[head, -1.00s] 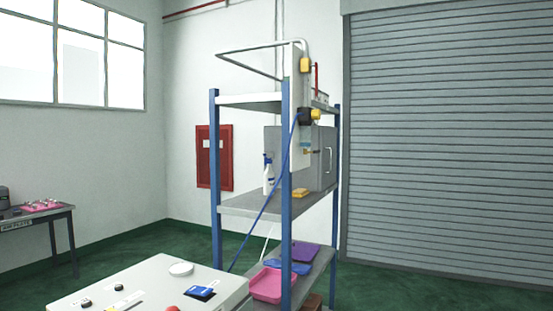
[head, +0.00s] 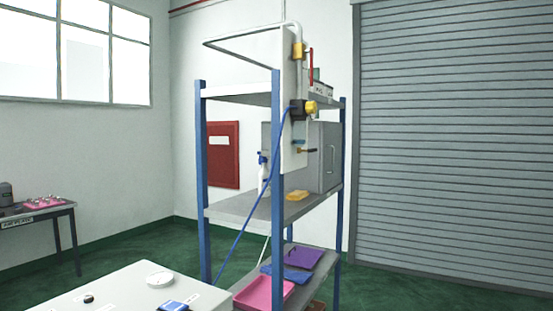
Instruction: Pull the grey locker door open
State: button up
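The grey locker (head: 318,158) stands on the middle shelf of a blue-post rack in the head view. Its door (head: 329,157) faces right and is seen at a steep angle, with a pale upright handle (head: 332,160) on it. The door looks shut. A white panel and a rack post hide part of the locker's left side. My gripper is not in view.
The rack (head: 240,208) carries a spray bottle (head: 262,174), a yellow block (head: 298,196), and pink (head: 262,293) and purple (head: 304,258) trays below. A blue hose (head: 243,230) hangs across its front. A white-topped unit (head: 120,291) stands at the near left. Green floor (head: 400,292) is clear at right.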

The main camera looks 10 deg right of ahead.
aim_at(330, 169)
jog(key=i+l, duration=0.25)
jog(key=i+l+u, duration=0.1)
jog(key=l, duration=0.3)
jog(key=i+l+u, duration=0.1)
jog(key=i+l, duration=0.45)
jog(key=l, duration=0.2)
jog(key=i+l+u, duration=0.1)
jog(key=l, duration=0.25)
jog(key=i+l, duration=0.3)
jog(key=i+l+u, duration=0.1)
jog(key=l, duration=0.4)
jog(key=i+l+u, duration=0.1)
jog(key=i+l, duration=0.2)
jog(key=l, duration=0.1)
